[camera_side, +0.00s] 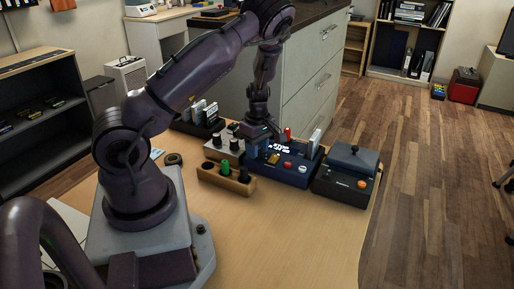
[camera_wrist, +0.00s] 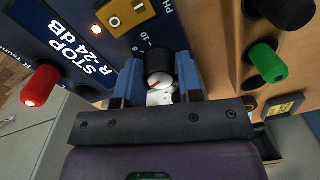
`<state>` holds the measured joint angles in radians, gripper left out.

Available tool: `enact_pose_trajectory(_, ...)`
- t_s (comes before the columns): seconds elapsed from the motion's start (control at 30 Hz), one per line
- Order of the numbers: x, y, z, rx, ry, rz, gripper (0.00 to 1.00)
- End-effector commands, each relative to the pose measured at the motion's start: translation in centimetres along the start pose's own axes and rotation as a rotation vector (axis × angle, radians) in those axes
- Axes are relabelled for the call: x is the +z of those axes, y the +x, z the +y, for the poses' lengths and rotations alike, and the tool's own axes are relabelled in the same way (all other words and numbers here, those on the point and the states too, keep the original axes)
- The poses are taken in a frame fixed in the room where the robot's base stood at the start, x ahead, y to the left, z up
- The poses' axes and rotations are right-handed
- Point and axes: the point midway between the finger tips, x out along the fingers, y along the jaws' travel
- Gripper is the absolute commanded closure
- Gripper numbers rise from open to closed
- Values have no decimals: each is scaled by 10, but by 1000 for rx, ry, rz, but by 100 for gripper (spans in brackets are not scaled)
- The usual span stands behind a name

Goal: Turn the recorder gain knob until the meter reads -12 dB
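The recorder (camera_side: 295,179) is a dark blue box on the table in the side view. Its lit screen (camera_wrist: 75,47) reads "STOP" and "R -24 dB" in the wrist view. The gain knob (camera_wrist: 160,62) is a short black cylinder with a pale face and a red mark. My gripper (camera_wrist: 160,77) has one blue finger on each side of the knob, with no clear gap seen. In the side view my gripper (camera_side: 251,146) is down at the recorder's left end.
A grey-topped box (camera_side: 345,178) stands right of the recorder. The table front (camera_side: 290,235) is clear.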

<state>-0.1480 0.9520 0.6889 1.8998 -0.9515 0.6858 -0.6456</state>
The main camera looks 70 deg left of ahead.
Motion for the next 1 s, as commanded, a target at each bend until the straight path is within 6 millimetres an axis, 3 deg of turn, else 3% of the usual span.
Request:
enact_pose_trajectory(0.03,0,0,0,0,0,0,78)
enact_pose_trajectory(0.1,0,0,0,0,0,0,94)
enact_pose_trajectory(0.13,0,0,0,0,0,0,95)
enact_pose_trajectory(0.53,0,-1,0,1,84,0,95)
enact_pose_trajectory(1.0,1,-1,1,0,418,8,95)
